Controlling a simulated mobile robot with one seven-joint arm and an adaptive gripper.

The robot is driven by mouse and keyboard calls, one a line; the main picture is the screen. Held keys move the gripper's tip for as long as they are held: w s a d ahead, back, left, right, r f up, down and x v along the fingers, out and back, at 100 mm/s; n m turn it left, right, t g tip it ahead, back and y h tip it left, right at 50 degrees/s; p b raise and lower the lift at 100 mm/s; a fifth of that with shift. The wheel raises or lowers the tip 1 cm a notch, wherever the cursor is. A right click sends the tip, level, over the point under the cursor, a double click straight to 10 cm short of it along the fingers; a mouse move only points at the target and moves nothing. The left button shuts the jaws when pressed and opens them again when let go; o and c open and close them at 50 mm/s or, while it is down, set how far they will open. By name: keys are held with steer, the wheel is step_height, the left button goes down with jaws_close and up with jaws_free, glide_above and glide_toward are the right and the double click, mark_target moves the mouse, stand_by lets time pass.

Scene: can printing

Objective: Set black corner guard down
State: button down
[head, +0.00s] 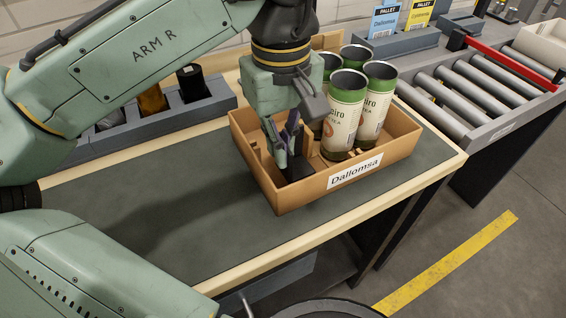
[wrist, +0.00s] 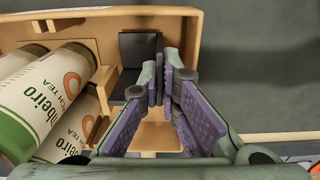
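The black corner guard (wrist: 138,47) is down in a corner of the cardboard box (head: 346,181) labelled "Dallomsa". It also shows dark in the head view (head: 297,168), just under the fingers. My gripper (head: 286,150) reaches down into the box at its left end, beside the cans. In the wrist view, my gripper (wrist: 161,82) has its purple-padded fingertips close together at the guard's near right side. A narrow gap shows between the tips. The fingers hide part of the guard.
Several green-and-cream tea cans (head: 345,112) stand in the right part of the box. The box is on a grey-topped workbench (head: 190,225) with clear room to its left. A grey bin rack (head: 150,135) is behind left. A roller conveyor (head: 470,92) is at right.

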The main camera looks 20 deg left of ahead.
mark_target(283, 172)
steer(key=shift+f+b, duration=0.85)
steer(key=shift+f, duration=0.5)
steer(key=shift+f, duration=0.2)
steer(key=c, duration=1.8)
jaws_free()
steer(key=shift+r, duration=0.15)
step_height(283, 172, up, 10)
steer(key=p, duration=1)
steer(key=shift+r, duration=1.05)
